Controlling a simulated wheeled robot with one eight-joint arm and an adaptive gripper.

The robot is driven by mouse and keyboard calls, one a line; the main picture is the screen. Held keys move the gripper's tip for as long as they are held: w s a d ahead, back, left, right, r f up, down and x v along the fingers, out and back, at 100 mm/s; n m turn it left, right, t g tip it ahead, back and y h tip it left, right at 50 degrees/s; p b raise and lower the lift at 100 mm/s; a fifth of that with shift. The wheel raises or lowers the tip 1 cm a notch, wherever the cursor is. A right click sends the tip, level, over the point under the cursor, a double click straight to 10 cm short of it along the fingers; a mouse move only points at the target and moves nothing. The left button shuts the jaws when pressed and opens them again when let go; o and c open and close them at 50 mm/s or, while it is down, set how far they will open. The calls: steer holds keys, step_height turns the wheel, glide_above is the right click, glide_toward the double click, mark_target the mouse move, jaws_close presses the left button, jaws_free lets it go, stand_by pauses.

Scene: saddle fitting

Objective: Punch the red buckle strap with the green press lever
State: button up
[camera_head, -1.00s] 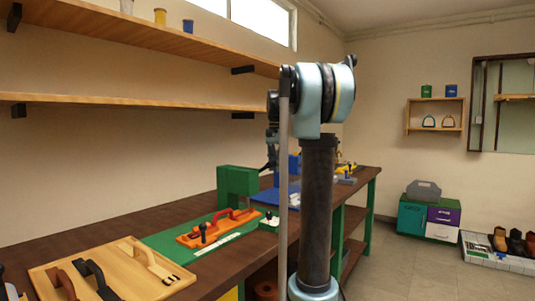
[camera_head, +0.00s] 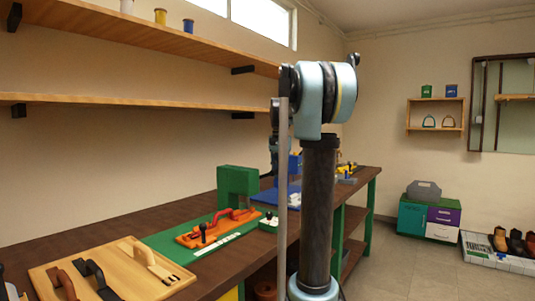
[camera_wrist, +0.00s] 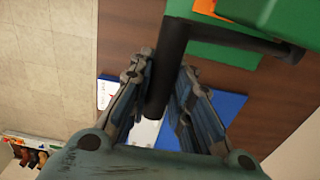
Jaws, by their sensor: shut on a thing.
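My gripper (camera_wrist: 166,66) is shut on the black handle of the press lever (camera_wrist: 163,88) in the wrist view. A dark crossbar joins this handle to the green press (camera_wrist: 215,50). In the head view the green press (camera_head: 237,183) stands on the bench, and my arm hides most of the gripper and the lever. The red buckle strap (camera_head: 233,215) lies on an orange holder (camera_head: 205,237) in front of the press. I cannot tell whether the strap reaches under the punch.
A green mat (camera_head: 165,243) lies under the holder. A wooden board (camera_head: 50,270) with several handled tools is at the near left. A blue mat (camera_wrist: 220,105) lies below my gripper. Two shelves (camera_head: 140,100) run along the wall above the bench.

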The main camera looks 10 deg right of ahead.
steer(key=shift+s+d+f, duration=0.15)
steer(key=shift+f, duration=0.5)
steer(key=shift+s+d+f, duration=0.15)
steer(key=shift+d+f, duration=0.05)
steer(key=shift+f, duration=0.4)
steer(key=shift+s+d+f, duration=0.15)
steer(key=shift+f, duration=0.5)
steer(key=shift+c, duration=0.2)
step_height(320, 180, down, 4)
steer(key=shift+f, duration=0.1)
steer(key=shift+r, duration=1.65)
